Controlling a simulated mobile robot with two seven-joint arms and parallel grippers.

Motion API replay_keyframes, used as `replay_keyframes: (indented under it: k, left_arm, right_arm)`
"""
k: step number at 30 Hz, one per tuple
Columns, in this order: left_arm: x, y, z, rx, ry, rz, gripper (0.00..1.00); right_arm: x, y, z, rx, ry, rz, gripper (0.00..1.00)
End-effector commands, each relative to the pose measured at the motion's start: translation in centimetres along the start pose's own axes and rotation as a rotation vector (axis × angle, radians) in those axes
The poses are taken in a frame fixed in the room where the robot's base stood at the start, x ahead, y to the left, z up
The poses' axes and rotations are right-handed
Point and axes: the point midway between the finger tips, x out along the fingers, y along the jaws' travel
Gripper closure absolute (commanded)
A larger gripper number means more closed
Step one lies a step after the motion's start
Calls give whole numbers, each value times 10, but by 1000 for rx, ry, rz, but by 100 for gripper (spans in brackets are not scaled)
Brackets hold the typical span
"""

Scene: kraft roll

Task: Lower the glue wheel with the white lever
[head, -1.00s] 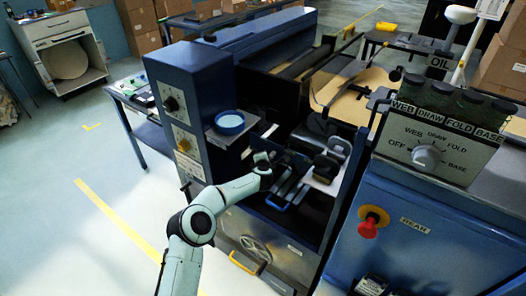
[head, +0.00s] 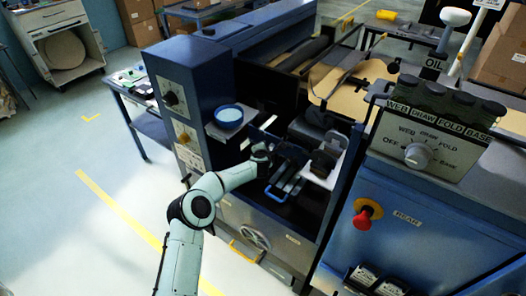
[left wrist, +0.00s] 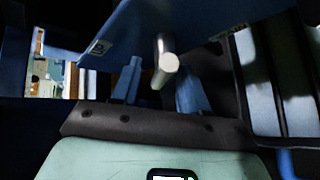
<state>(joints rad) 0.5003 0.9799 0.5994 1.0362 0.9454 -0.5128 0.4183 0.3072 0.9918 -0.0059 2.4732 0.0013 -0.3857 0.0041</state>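In the left wrist view a short pale rod with a round whitish end (left wrist: 166,65), which looks like the white lever, stands between the two blue fingertips of my left gripper (left wrist: 159,88). The fingers are apart, with gaps visible beside the rod; I cannot tell whether either touches it. In the head view my left gripper (head: 287,156) reaches into the dark bay of the blue machine, and the lever cannot be made out there. A dark round wheel (head: 322,164), possibly the glue wheel, sits just right of the gripper. My right gripper is not in view.
A blue bowl (head: 229,116) stands on a shelf left of the bay. A blue cabinet (head: 186,105) rises beside it. At the right are a panel with a selector dial (head: 418,155) and a red knob (head: 366,214). Floor at the left is open.

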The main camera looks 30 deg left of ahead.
Motion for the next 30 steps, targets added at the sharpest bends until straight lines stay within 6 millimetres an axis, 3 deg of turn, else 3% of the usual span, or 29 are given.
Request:
replay_keyframes:
  k: [8, 14, 30]
  left_arm:
    - [0, -2, -4, 5, 7, -1, 57]
    - [-12, -2, -5, 7, 8, 0, 57]
    - [-110, -2, -2, 7, 6, 0, 57]
  right_arm:
    - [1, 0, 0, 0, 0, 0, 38]
    - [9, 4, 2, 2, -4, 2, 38]
    - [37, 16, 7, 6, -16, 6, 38]
